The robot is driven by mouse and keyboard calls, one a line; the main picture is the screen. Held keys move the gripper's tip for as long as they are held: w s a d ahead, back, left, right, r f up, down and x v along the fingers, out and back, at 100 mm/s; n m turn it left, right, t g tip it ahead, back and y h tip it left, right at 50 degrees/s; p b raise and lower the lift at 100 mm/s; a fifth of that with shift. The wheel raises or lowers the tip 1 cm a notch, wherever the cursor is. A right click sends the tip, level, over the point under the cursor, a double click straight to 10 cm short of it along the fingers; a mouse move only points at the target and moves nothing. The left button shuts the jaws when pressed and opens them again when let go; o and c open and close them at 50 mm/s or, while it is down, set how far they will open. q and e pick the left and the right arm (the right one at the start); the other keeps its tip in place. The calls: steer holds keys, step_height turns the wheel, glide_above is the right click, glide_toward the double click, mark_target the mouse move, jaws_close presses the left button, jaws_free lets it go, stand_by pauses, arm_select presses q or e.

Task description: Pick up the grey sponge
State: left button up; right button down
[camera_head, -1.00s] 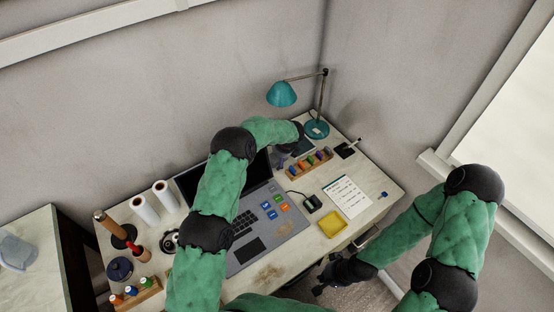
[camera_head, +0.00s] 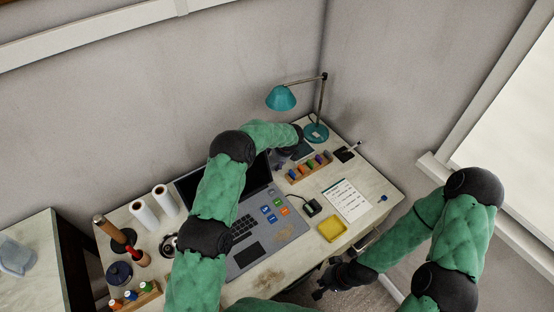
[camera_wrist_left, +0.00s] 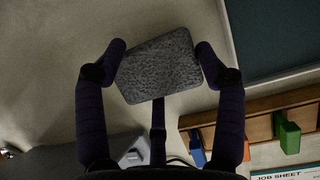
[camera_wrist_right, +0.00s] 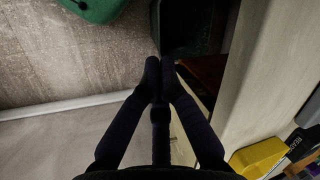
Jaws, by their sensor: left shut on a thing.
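The grey sponge (camera_wrist_left: 158,68) is a speckled block, slightly tilted in the left wrist view. My left gripper (camera_wrist_left: 160,60) is shut on it, with one fingertip against each side. I cannot tell how far the sponge is above the desk. In the head view my left gripper (camera_head: 288,152) is at the back of the desk by the lamp, partly behind my arm, and the sponge is hidden there. My right gripper (camera_wrist_right: 160,72) has its fingertips together and is empty. In the head view the right gripper (camera_head: 322,286) is past the desk's front edge.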

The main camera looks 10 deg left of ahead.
arm_select(q)
step_height(320, 180, up, 3)
steer(key=shift+w+f+p, duration=0.1)
steer(key=shift+f+p, duration=0.05)
steer(key=shift+p, duration=0.2)
steer(key=s+d+r+p, duration=0.2)
steer(key=s+d+r, duration=0.7)
steer(key=s, duration=0.2)
steer(key=shift+r+p, duration=0.3)
steer(key=shift+r, duration=0.1)
